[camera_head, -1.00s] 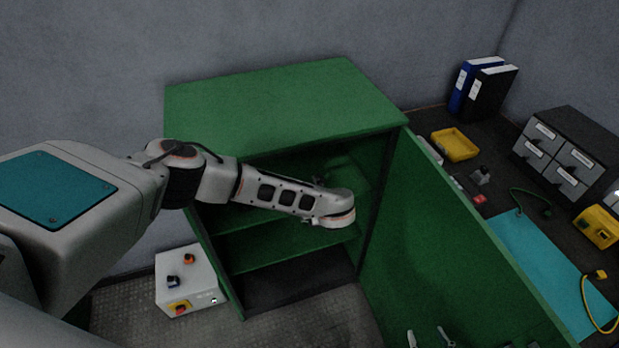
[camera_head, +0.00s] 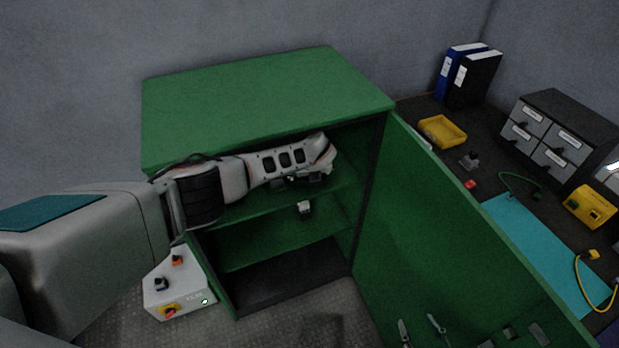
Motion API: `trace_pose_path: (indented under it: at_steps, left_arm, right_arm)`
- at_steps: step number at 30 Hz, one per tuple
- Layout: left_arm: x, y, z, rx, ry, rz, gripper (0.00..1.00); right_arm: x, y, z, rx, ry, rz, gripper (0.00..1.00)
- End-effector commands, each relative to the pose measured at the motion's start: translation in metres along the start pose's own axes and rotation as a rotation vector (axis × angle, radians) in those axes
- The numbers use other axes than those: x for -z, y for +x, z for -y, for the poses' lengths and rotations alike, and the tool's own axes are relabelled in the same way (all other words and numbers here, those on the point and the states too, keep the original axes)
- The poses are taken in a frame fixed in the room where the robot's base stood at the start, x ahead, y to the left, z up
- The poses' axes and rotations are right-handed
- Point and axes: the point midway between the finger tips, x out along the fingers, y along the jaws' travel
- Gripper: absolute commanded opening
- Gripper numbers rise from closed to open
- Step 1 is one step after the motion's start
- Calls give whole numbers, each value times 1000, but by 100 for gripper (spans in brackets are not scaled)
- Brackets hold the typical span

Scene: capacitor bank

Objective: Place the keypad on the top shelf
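The green cabinet (camera_head: 250,105) stands open, with its upper shelf (camera_head: 340,184) and a lower shelf (camera_head: 250,256) inside.
The open cabinet door (camera_head: 440,235) bounds the right side, with several small tools low on it. A white box with knobs (camera_head: 180,288) stands on the floor at the cabinet's left. A dark bench at right holds a yellow tray (camera_head: 442,131), binders (camera_head: 471,78) and drawers (camera_head: 560,135).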

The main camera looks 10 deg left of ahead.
Motion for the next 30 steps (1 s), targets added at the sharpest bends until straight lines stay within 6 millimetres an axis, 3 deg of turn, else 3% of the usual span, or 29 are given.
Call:
trace_pose_path:
  at_steps: [1, 12, 13, 15, 26, 30]
  left_arm:
    - [1, 7, 0, -1, -2, -4, 43]
    - [1, 8, 0, 0, 1, -2, 43]
    - [1, 8, 0, 0, 1, -2, 79]
    - [1, 8, 0, 0, 1, -2, 91]
    - [0, 7, 0, 0, 1, -1, 91]
    - [-1, -2, 0, 1, 3, 0, 91]
  right_arm:
    - [-8, 4, 1, 0, 0, 4, 40]
    - [-11, 3, -1, -1, -3, 12, 40]
    - [-11, 3, -1, -1, -3, 12, 40]
    - [-11, 3, -1, -1, -3, 12, 40]
    - [-10, 2, -1, -1, -3, 12, 40]
    - [-3, -1, -2, -2, -4, 10, 40]
